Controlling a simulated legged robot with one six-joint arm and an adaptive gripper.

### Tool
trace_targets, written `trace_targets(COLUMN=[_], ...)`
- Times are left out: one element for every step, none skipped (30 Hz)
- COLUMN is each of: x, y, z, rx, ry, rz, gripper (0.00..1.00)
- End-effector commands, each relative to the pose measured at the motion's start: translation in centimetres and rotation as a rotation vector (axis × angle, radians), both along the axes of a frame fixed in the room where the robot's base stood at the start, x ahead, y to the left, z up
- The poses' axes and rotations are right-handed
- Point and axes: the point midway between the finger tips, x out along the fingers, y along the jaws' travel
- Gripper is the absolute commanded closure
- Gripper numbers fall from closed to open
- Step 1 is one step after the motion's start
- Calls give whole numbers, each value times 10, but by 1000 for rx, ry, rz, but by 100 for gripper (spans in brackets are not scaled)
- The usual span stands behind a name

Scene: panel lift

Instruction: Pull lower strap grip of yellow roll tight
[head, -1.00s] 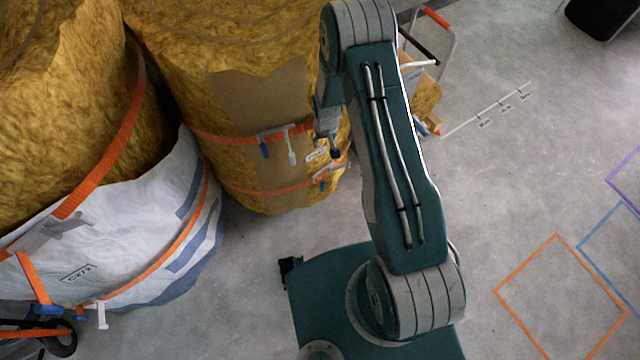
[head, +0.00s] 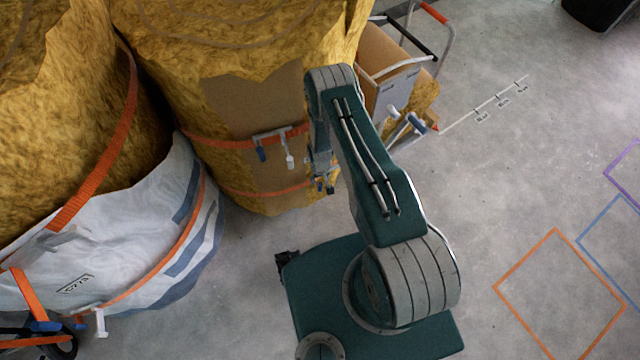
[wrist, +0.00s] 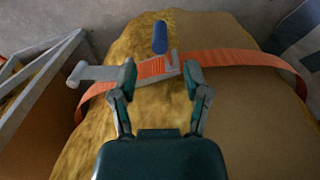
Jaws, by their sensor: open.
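The yellow roll (head: 222,95) with a brown panel stands at centre-left in the head view. Its lower orange strap (head: 262,193) runs around it near the floor. My gripper (head: 325,188) is at the right end of that strap's visible part and hides much of the buckle. In the wrist view, the orange strap (wrist: 232,57) passes through a grey buckle (wrist: 153,70). A blue grip (wrist: 160,38) points up from it, and a pale grey grip (wrist: 95,73) sticks out left. My gripper (wrist: 160,75) is open, its fingers either side of the buckle's middle; contact is unclear.
The upper strap (head: 225,143) carries a blue grip (head: 261,154) and a white grip (head: 290,161). A second yellow roll (head: 60,110), wrapped in white sheet (head: 130,240), stands left. A cart with a box (head: 388,60) is behind my arm.

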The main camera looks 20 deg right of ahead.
Motion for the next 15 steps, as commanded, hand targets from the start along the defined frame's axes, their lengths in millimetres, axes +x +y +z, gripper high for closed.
trace_targets(x=[-1, -1, -1, -1, -1, -1, -1, 0, -1, 0, 0, 0, 0, 0, 0], y=[0, 0, 0, 0, 0, 0, 0, 0, 0, 0, 0, 0, 0, 0, 0], z=[-9, -14, -20, -25, -29, -34, -38, -42, -46, -48, -51, -53, -54, -56, -57], rx=[0, 0, 0, 0, 0, 0, 0, 0, 0, 0, 0, 0, 0, 0, 0], ry=[2, 1, 1, 2, 2, 1, 1, 0, 0, 0, 0, 0, -1, 0, 0], rz=[0, 0, 0, 0, 0, 0, 0, 0, 0, 0, 0, 0, 0, 0, 0], gripper=[39, 39, 39, 39, 39, 39, 39, 39, 39, 39, 39, 39, 39, 39, 39])
